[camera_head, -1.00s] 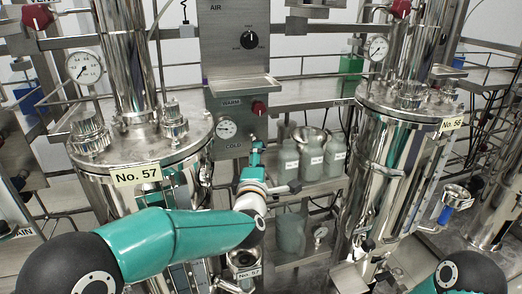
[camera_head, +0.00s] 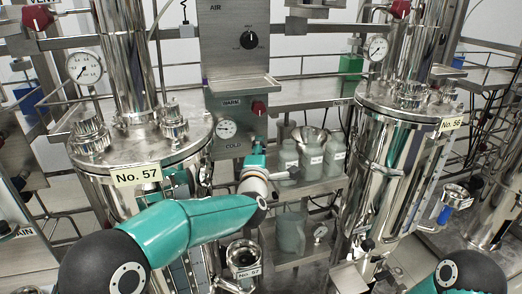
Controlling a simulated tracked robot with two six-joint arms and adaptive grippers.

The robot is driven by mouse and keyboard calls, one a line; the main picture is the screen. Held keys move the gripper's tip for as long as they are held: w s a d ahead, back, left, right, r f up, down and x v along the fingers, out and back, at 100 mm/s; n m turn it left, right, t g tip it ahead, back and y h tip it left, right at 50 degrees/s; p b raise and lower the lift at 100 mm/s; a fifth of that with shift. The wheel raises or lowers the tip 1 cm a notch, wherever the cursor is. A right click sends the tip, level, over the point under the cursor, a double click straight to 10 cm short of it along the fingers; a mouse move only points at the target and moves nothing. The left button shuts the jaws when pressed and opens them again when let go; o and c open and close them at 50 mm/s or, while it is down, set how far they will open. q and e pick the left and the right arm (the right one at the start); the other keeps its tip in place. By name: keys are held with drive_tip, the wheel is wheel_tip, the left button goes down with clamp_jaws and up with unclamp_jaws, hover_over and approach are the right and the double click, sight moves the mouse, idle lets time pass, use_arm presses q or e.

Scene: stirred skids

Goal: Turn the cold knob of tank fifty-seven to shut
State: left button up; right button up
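Tank fifty-seven (camera_head: 95,190) is a steel vessel at the left with a "No. 57" label. The steel panel (camera_head: 222,70) beside it carries a "WARM" label with a red knob (camera_head: 259,107), and a "COLD" label (camera_head: 234,146) lower down. No cold knob can be made out; my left gripper and wrist cover the area right of that label. My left gripper (camera_head: 258,147) points up and away at the panel's lower right edge, below the warm knob. Its fingers are too small and hidden to judge. My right gripper is out of view; only part of that arm shows at the bottom right.
A round gauge (camera_head: 226,129) sits between the warm and cold labels. Grey bottles (camera_head: 288,160) stand on a shelf just right of my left wrist. A small funnel cup (camera_head: 243,254) labelled No. 57 is below the forearm. Tank fifty-six (camera_head: 385,165) stands to the right.

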use_arm(q)
drive_tip(key=shift+f, duration=0.1)
drive_tip(key=c, duration=0.3)
drive_tip(key=shift+f+m+g+y+p, duration=0.15)
drive_tip(key=shift+m+g+p, duration=0.55)
drive_tip(key=shift+m+p, duration=1.5)
drive_tip(key=shift+m+g+y+p, duration=0.15)
drive_tip(key=shift+m+g+p, duration=0.6)
drive_tip(key=shift+p, duration=2.7)
drive_tip(key=o, duration=1.2)
drive_tip(key=shift+c, duration=0.2)
